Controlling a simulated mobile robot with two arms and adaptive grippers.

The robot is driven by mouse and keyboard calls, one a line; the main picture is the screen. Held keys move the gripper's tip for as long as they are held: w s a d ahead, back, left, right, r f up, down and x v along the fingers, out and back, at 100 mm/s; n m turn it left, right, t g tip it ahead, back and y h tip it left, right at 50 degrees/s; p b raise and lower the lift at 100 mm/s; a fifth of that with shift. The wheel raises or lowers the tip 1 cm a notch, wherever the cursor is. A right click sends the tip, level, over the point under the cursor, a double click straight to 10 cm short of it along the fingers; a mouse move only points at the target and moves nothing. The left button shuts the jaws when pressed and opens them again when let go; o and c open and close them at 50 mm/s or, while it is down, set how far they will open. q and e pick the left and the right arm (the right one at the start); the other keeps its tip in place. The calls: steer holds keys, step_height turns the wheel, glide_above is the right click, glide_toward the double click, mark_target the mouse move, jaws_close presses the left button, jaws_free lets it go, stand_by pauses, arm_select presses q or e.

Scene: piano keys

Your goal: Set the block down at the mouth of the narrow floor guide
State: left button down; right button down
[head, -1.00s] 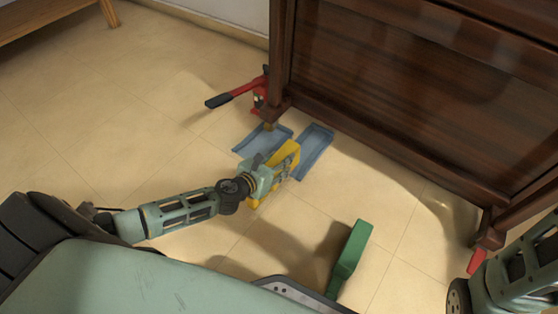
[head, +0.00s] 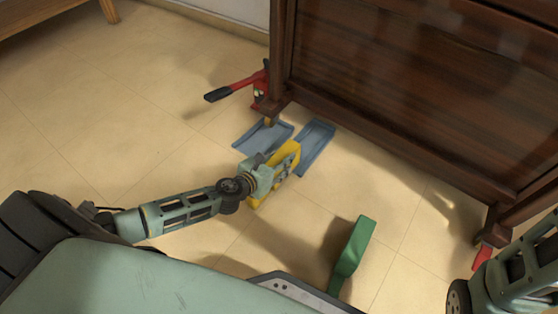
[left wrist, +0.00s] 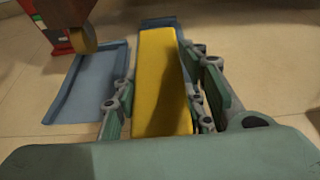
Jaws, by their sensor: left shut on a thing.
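My left gripper (head: 276,174) is shut on a yellow block (head: 290,156), which also shows long and upright in the picture of the left wrist view (left wrist: 160,80). The block is at the near end of the narrow blue floor guide (head: 318,146), the right one of two. I cannot tell whether the block touches the floor or the guide. My right arm shows at the bottom right, but its gripper is out of view.
A wider blue guide (head: 263,137) lies just left. A red jack with a black-ended handle (head: 235,88) stands by the leg of the dark wooden piano (head: 400,90). The floor at left is clear.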

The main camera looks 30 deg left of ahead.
arm_select(q)
steer(key=shift+f, duration=0.25)
steer(key=c, duration=1)
jaws_free()
steer(key=shift+o, duration=0.3)
steer(key=shift+f, duration=0.1)
steer(key=o, duration=0.5)
steer(key=shift+r, duration=0.2)
